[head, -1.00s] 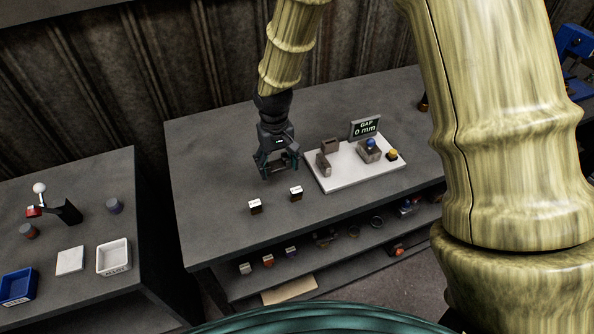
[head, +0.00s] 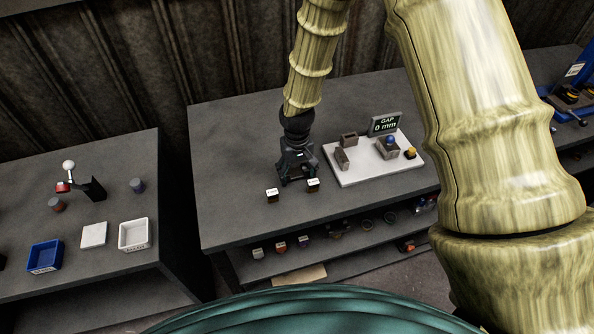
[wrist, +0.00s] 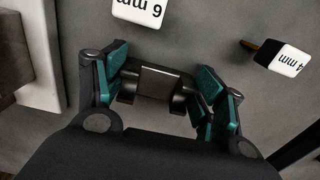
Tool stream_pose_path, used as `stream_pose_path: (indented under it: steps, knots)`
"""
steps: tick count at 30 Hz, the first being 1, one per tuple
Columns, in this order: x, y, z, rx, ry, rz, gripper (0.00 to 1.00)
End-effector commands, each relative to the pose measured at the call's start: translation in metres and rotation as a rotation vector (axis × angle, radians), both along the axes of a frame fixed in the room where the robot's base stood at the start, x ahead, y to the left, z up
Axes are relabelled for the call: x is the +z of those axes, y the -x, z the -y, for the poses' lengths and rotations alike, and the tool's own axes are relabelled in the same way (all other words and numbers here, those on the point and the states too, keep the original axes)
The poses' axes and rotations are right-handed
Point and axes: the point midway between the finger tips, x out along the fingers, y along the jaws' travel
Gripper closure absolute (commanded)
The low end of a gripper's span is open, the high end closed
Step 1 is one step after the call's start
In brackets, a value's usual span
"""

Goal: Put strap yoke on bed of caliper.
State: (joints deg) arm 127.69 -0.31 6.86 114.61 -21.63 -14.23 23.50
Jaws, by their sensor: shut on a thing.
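My gripper (head: 297,178) is above the dark bench (head: 235,170), left of the caliper's white base plate (head: 355,178). In the wrist view its teal-padded fingers are shut on the strap yoke (wrist: 160,83), a dark piece with rounded ends and a grey square middle. The yoke is hard to make out in the head view. The caliper carries two grey-brown jaw blocks (head: 342,158), a blue-knobbed block, a yellow button (head: 410,152) and a "GAP 0 mm" display (head: 384,124). The plate's edge also shows at the left of the wrist view (wrist: 50,75).
A lower shelf (head: 345,255) holds several small parts. A left table (head: 60,210) carries a lever, a blue tray (head: 44,256) and a white tray (head: 135,235).

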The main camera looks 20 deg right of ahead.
Motion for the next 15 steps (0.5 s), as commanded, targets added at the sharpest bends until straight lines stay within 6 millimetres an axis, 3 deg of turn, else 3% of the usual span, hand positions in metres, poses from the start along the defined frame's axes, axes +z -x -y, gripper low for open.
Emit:
stream_pose_path:
  steps: [9, 10, 13, 15]
  knots:
    - [-0.0031, -0.0002, 0.0001, 0.000, 0.000, 0.000, 0.64]
    - [-0.0028, -0.0001, 0.0001, 0.000, 0.000, 0.000, 0.27]
    - [-0.0025, -0.0001, 0.0001, 0.000, 0.000, 0.000, 0.09]
    - [-0.0025, -0.0001, 0.0001, 0.000, 0.000, 0.000, 0.09]
